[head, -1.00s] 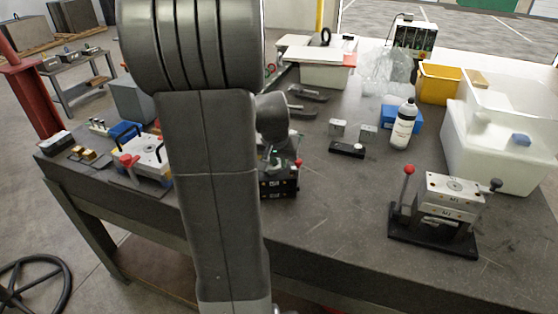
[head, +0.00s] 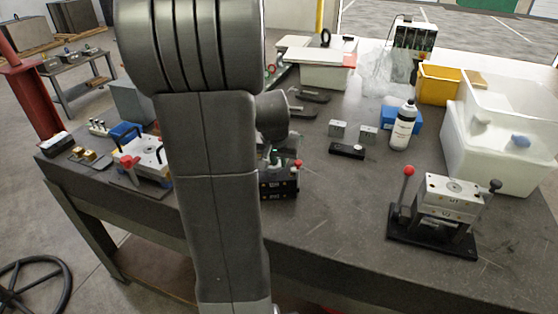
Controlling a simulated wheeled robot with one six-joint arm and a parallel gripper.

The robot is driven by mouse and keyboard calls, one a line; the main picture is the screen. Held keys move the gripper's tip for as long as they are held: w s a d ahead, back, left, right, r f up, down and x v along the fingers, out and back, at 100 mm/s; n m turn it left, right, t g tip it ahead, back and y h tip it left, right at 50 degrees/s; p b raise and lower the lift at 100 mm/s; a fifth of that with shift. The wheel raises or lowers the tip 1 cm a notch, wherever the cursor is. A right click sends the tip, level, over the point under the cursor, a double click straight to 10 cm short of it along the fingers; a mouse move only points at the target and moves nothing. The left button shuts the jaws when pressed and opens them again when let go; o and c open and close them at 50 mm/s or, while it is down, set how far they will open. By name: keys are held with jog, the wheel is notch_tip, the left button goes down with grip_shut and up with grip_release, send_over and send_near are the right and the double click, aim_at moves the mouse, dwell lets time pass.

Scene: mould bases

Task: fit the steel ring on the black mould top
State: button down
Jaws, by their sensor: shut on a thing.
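The black mould (head: 279,186) stands on the dark bench just right of my arm, with a red knob at its upper right. Its left side is hidden behind my arm. A small dark part of my gripper (head: 276,156), with a green light, shows just above the black mould top. My wrist and forearm hide most of it, including the fingertips. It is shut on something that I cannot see. No steel ring shows clearly, and I cannot tell whether anything touches the mould top.
A steel mould (head: 450,196) on a black base stands at the right front, with a red-knobbed lever. Another mould (head: 143,160) stands left of my arm. Two small blocks, a bottle (head: 403,126) and a white bin (head: 490,150) lie beyond.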

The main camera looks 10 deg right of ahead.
jog(key=c, duration=1.3)
grip_release()
jog(key=shift+c, duration=0.2)
jog(key=v, duration=1.3)
jog(key=shift+r+b, duration=0.4)
jog(key=shift+s, duration=0.15)
jog(key=x, duration=1.3)
jog(key=shift+f+p, duration=0.2)
jog(key=shift+p, duration=0.15)
jog(key=shift+f, duration=0.55)
